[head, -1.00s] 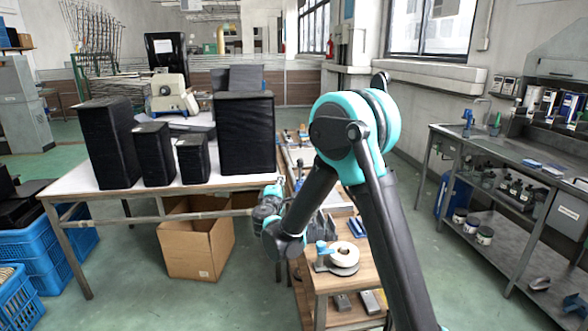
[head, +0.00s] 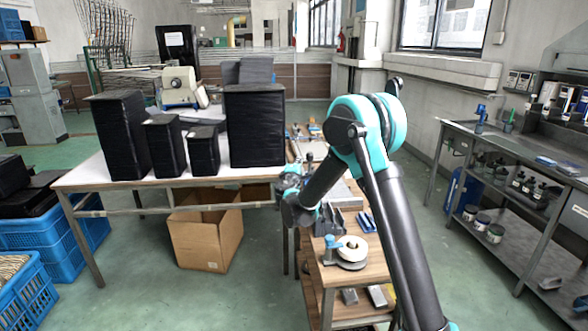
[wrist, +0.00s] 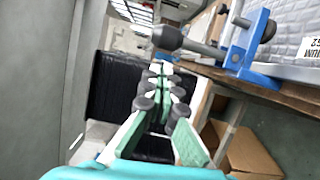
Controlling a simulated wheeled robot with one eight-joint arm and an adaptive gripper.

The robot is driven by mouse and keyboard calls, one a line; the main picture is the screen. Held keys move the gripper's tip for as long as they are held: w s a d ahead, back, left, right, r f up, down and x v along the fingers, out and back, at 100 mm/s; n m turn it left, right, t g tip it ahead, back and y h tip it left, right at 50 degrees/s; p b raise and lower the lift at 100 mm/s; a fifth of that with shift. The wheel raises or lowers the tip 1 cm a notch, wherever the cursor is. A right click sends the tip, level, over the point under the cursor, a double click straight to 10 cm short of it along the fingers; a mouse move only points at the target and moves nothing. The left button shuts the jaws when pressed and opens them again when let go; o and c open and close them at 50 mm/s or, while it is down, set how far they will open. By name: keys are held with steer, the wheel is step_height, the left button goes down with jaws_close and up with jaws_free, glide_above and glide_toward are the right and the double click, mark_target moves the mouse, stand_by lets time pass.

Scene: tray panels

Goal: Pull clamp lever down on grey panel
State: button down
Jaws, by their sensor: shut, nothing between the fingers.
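A blue clamp (wrist: 246,52) is at the upper right of the wrist view, with a dark bar lever ending in a thick black knob (wrist: 168,38). A grey quilted-looking surface (wrist: 292,32) lies behind the clamp; I cannot tell for sure whether it is the grey panel. My gripper (wrist: 161,70) points away from the camera, its green and white fingers with dark round joints together and empty. The knob appears just above the fingertips in the picture; I see no contact. In the head view my gripper and the clamp cannot be made out past my arm.
A wooden workbench with a tape roll (head: 352,248) stands below my arm. Black boxes (head: 255,125) stand on the table at left, with a cardboard box (head: 204,238) beneath. A metal bench (head: 540,165) runs along the right. Open green floor lies between.

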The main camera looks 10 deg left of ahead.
steer(key=shift+w+d+r, duration=0.1)
steer(key=shift+w+d, duration=0.7)
steer(key=shift+d, duration=0.1)
